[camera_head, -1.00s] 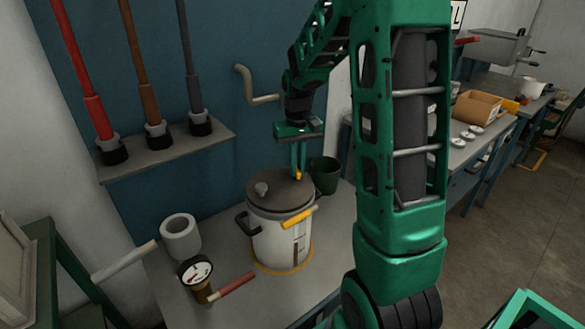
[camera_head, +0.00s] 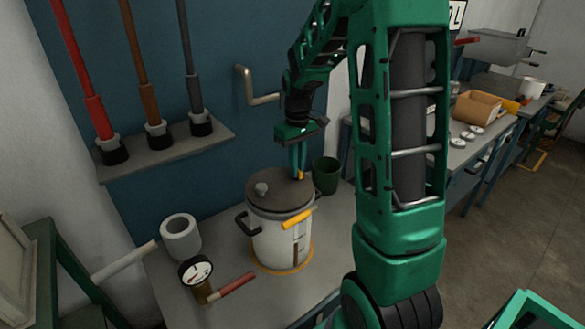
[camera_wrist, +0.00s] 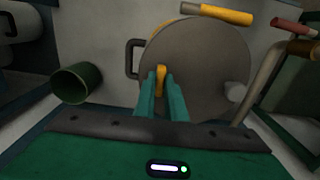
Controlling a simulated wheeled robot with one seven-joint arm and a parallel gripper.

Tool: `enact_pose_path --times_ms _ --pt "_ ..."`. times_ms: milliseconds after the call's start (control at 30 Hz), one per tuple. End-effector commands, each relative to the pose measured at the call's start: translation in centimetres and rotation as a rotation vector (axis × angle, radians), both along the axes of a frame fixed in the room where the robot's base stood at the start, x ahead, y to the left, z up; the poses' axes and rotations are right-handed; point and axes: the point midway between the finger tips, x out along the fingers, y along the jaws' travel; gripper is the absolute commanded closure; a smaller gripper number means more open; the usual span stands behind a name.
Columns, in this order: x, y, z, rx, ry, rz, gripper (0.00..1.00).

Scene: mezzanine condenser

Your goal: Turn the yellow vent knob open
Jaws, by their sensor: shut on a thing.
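The yellow vent knob (camera_wrist: 160,78) stands on the dark round lid (camera_wrist: 205,65) of a white pot (camera_head: 272,243), near the lid's edge. My gripper (camera_wrist: 161,85) reaches down from above and is shut on the knob, with one green finger on each side of it. In the head view my gripper (camera_head: 298,172) is over the right back part of the lid, and a small yellow bit of the knob (camera_head: 299,176) shows at the fingertips. The fingers hide part of the knob.
A green cup (camera_head: 326,176) stands close behind the pot at right. A yellow handle (camera_head: 299,218) and a black handle (camera_head: 243,222) stick out from the pot. A gauge (camera_head: 196,271) and a white roll (camera_head: 181,238) are at left. A bent crank (camera_head: 250,88) is on the wall behind.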

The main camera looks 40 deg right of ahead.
Motion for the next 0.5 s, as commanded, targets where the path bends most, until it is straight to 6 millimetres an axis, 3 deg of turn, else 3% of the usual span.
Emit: enact_pose_path --times_ms 133,167,200,233,500 --pt "-0.03 0.16 0.02 0.002 0.001 0.003 1.0" --pt "-0.03 0.16 0.02 0.002 0.001 0.003 0.82" --pt "-0.04 0.15 0.01 0.002 0.001 0.003 0.73" --pt "-0.04 0.14 0.01 0.002 0.001 0.002 0.7" --pt "-0.03 0.07 0.02 0.001 0.001 0.0 0.7"
